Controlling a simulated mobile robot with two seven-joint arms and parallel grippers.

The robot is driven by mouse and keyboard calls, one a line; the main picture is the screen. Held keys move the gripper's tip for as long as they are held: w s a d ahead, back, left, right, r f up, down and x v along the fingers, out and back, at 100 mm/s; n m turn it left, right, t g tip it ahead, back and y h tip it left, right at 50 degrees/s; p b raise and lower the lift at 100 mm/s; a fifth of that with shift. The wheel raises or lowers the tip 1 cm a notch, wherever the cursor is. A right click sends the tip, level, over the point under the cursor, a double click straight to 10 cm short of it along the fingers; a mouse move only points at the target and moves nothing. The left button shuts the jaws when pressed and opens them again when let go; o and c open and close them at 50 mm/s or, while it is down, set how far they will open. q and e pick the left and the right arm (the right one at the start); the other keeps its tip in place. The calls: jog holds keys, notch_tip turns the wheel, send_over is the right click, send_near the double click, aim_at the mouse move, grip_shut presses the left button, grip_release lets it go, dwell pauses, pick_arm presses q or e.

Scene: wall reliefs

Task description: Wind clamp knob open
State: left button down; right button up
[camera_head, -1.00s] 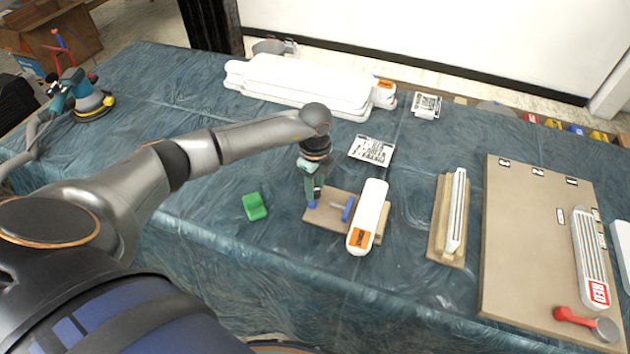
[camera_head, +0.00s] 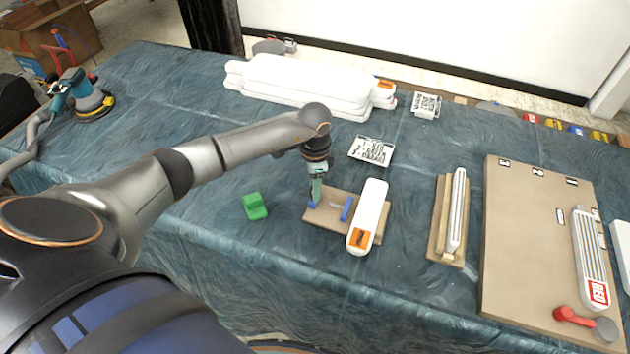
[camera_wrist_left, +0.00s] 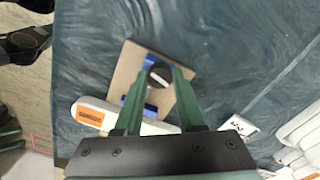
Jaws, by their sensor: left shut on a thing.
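A blue clamp (camera_head: 346,209) stands on a tan board (camera_head: 325,222) near the table's middle. A dark round knob with a light stripe (camera_wrist_left: 160,75) lies between the green fingertips. My left gripper (camera_head: 315,198) points down at the clamp's left end and is shut on the knob; the wrist view shows its fingers (camera_wrist_left: 162,70) on either side of it. A white piece with an orange label (camera_head: 371,208) lies across the board's right part.
A green block (camera_head: 255,206) lies left of the board. A printed card (camera_head: 371,151) and stacked white pieces (camera_head: 300,84) lie behind. A wooden holder (camera_head: 438,218) and a large brown board (camera_head: 530,240) are to the right. A sander (camera_head: 92,103) stands far left.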

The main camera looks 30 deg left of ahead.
pick_arm(q)
jog(key=shift+n, duration=0.4)
jog(key=c, duration=0.5)
grip_release()
jog(key=shift+r, duration=0.1)
notch_tip(320, 180, up, 12)
jog(key=b, duration=0.1)
jog(key=shift+r, duration=0.2)
dwell(0.4)
